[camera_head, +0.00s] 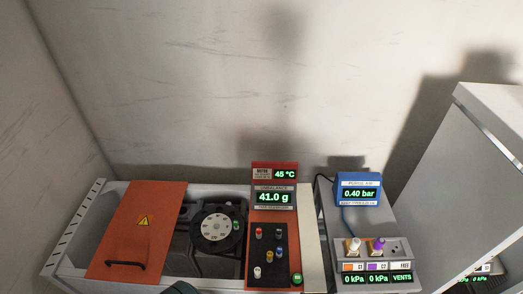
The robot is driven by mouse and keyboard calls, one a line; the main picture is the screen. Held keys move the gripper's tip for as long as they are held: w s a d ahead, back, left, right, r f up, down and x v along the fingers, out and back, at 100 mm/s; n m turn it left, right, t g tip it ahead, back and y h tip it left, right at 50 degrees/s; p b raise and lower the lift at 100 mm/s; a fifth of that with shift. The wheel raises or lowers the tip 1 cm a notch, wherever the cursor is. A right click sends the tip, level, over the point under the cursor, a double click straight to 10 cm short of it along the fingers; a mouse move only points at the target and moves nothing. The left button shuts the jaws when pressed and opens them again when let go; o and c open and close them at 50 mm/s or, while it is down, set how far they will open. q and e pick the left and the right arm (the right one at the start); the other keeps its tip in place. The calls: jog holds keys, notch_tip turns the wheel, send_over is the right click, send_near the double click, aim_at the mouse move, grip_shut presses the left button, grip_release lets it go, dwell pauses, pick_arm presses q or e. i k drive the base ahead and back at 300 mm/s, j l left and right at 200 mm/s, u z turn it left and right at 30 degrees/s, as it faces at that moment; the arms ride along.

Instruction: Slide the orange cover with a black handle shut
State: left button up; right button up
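The orange cover (150,226) with a yellow warning triangle sits over the left part of a grey machine housing (76,258). Its black handle (125,265) is near the cover's lower left edge. To the right of the cover the housing is open and shows a dark interior with a round numbered dial (215,227). A dark greenish rounded shape shows at the bottom edge, below the opening; I cannot tell what it is. Neither of my grippers can be made out in this view.
A red panel (257,222) with displays and coloured knobs stands right of the opening. Further right are a blue pressure box (357,190), a valve panel (374,267) and a tall grey cabinet (462,190). A wall stands close behind the housing.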

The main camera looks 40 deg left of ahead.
aim_at(134, 247)
jog(key=u, duration=2.75)
